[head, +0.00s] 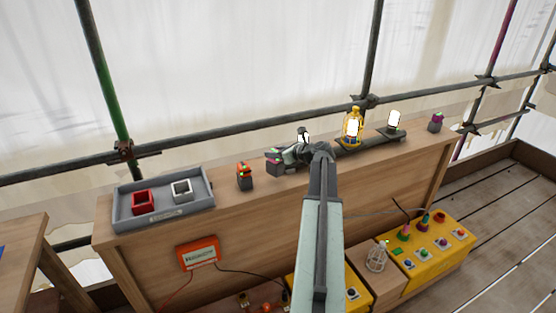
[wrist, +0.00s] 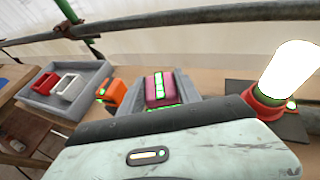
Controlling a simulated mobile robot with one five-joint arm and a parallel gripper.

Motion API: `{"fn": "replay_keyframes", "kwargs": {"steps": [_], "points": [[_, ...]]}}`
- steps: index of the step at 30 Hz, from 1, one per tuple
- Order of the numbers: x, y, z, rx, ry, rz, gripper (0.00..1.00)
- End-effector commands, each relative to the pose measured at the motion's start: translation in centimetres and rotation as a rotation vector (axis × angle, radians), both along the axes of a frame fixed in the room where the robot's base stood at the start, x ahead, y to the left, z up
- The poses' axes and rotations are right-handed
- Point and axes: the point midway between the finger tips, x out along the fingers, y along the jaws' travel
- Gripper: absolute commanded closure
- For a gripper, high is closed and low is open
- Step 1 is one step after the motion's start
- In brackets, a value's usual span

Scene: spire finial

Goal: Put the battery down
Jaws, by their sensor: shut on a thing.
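A magenta battery (wrist: 160,88) with green lit bars shows in the middle of the wrist view, with grey sides around it. In the head view the battery (head: 273,155) is small, at the left end of my gripper (head: 287,153). My gripper is shut on it, low over the bench top (head: 225,203). A grey block (head: 274,168) is directly below the battery. I cannot tell whether the battery rests in it. The fingertips are partly hidden by my wrist.
An orange battery (head: 244,170) on a dark block stands close on the left. A grey tray (head: 163,212) with a red box (head: 143,201) and a white box (head: 182,191) is farther left. A lit lamp (wrist: 290,75) stands close on the right. A scaffold pipe (head: 215,137) runs behind.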

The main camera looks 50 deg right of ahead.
Motion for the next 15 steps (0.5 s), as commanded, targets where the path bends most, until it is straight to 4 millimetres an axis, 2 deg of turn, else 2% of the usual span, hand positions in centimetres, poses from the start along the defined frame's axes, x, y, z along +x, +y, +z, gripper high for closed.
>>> {"fn": "replay_keyframes", "kwargs": {"steps": [1, 7, 9, 12, 15], "points": [[0.3, -0.6, -0.1, 0.001, -0.001, 0.000, 1.00], [0.4, -1.0, -0.1, 0.000, -0.001, 0.000, 1.00], [0.8, -1.8, -0.2, 0.001, -0.001, 0.000, 1.00], [0.6, -1.5, -2.8, 0.000, -0.001, 0.000, 1.00], [0.6, -1.5, -4.1, 0.000, -0.001, 0.001, 1.00]]}}
